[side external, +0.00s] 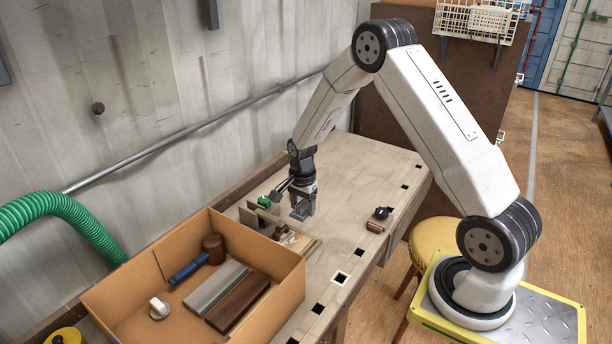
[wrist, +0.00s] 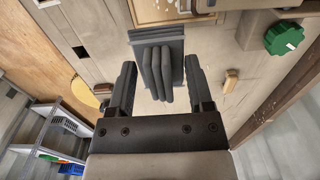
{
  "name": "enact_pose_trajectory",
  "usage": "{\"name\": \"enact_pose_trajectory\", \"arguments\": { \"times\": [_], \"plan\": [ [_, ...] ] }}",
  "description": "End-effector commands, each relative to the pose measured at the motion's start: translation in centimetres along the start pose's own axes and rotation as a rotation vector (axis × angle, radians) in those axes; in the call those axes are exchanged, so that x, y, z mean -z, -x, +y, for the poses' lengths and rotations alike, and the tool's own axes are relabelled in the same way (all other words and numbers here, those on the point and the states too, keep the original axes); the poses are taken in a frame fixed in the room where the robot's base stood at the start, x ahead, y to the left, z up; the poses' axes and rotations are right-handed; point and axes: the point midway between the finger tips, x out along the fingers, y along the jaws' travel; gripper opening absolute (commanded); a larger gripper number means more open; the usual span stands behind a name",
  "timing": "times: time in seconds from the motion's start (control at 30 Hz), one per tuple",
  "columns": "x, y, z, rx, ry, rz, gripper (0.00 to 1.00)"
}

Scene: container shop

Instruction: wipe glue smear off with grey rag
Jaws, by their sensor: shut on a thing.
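My gripper (side external: 303,204) is above the workbench, pointing down, shut on the grey rag. In the wrist view the rag (wrist: 160,75) is a folded grey cloth with several ridges, held between the two fingers of my gripper (wrist: 160,66). In the side view the rag is small and hard to tell from the fingers. A pale board (wrist: 147,12) with yellowish spots lies at the top of the wrist view, beyond the rag. I cannot tell whether the spots are the glue smear.
A cardboard box (side external: 283,300) with a mallet (side external: 212,247) and bars stands at the front left. A green knob (wrist: 283,37) is at the right in the wrist view. A small dark object (side external: 381,213) sits on the bench's right.

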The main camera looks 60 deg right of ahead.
Motion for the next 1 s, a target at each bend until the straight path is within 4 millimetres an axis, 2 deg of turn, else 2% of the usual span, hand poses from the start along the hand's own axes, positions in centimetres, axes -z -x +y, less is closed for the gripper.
{"name": "enact_pose_trajectory", "arguments": {
  "times": [0.6, 1.0],
  "plan": [
    [0.0, -4.0, 0.0, 0.001, 0.000, 0.000, 0.19],
    [0.0, -4.6, 0.0, 0.002, 0.000, 0.000, 0.19]
  ]
}}
